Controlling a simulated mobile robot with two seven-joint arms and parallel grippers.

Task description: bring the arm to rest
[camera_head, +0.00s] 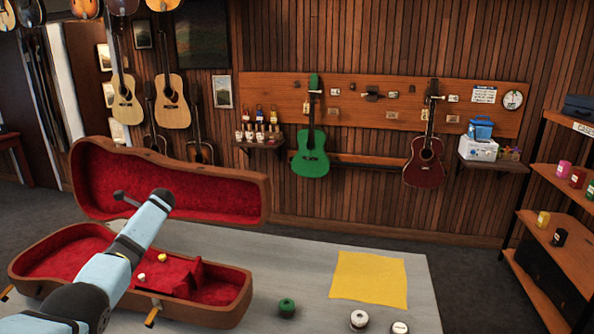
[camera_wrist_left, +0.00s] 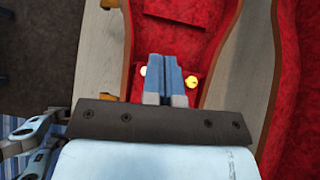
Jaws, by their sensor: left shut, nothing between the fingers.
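My left arm comes in from the lower left of the head view and reaches over an open brown instrument case (camera_head: 225,313) with red lining. In the left wrist view my left gripper (camera_wrist_left: 164,58) is shut and empty, its two blue fingers side by side above the red lining (camera_wrist_left: 215,25). In the head view I cannot make out its fingers. The wrist view shows small white and yellow bits beside the fingers. My right gripper is not in view.
The case lid (camera_head: 262,196) stands open behind. On the grey table (camera_head: 300,262) are a yellow cloth (camera_head: 368,279), a green roll (camera_head: 287,308) and a white-topped round item (camera_head: 358,320). Green (camera_head: 311,160) and dark red (camera_head: 424,160) ukuleles hang on the wall. Shelves stand at right.

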